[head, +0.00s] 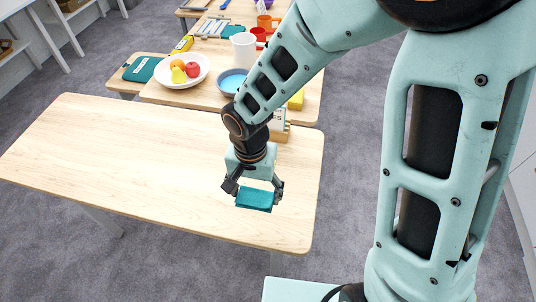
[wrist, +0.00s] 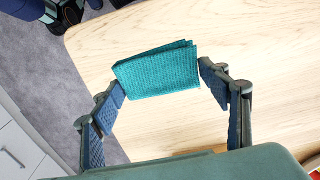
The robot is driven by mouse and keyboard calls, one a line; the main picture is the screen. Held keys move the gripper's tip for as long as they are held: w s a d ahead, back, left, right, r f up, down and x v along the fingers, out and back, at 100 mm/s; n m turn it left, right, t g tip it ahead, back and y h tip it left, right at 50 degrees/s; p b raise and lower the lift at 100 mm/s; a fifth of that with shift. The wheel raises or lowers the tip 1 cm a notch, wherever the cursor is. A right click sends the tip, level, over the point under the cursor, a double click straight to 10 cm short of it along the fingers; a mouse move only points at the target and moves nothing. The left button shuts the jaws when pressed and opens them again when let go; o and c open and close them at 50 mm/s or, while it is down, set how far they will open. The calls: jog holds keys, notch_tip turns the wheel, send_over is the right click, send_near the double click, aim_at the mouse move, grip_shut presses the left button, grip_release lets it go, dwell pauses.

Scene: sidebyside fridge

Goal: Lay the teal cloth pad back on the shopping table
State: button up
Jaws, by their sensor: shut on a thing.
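The teal cloth pad (head: 254,201) is a small folded piece held between the two fingers of my gripper (head: 254,190). In the wrist view the pad (wrist: 157,70) spans the gap between the blue fingertips (wrist: 162,80), with its folded edges at the right. The pad is over the front right part of a bare pale wooden table (head: 120,150). I cannot tell whether it touches the tabletop or hangs just above it. The frames do not mark which table is the shopping table.
Behind stands a second wooden table with a white fruit bowl (head: 182,71), a blue bowl (head: 232,82), a white mug (head: 243,50) and other items. A dark teal flat item (head: 142,69) lies at its left. The near table's left and middle are clear.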

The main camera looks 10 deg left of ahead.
aim_at(262, 191)
jog(key=w+f, duration=0.1)
jog(key=f, duration=0.1)
jog(key=w+d+f+b, duration=0.1)
jog(key=w+f, duration=0.1)
jog(key=shift+w+f+b, duration=0.15)
jog(key=shift+f+b, duration=0.15)
jog(key=shift+f, duration=0.1)
jog(key=f+b, duration=0.1)
jog(key=f, duration=0.1)
jog(key=f+b, duration=0.1)
jog(key=shift+w+d+f, duration=0.1)
jog(key=shift+w+f, duration=0.1)
jog(key=shift+f, duration=0.15)
jog(key=shift+r, duration=0.1)
jog(key=o, duration=1)
notch_tip(262, 191, up, 12)
jog(key=p, duration=0.1)
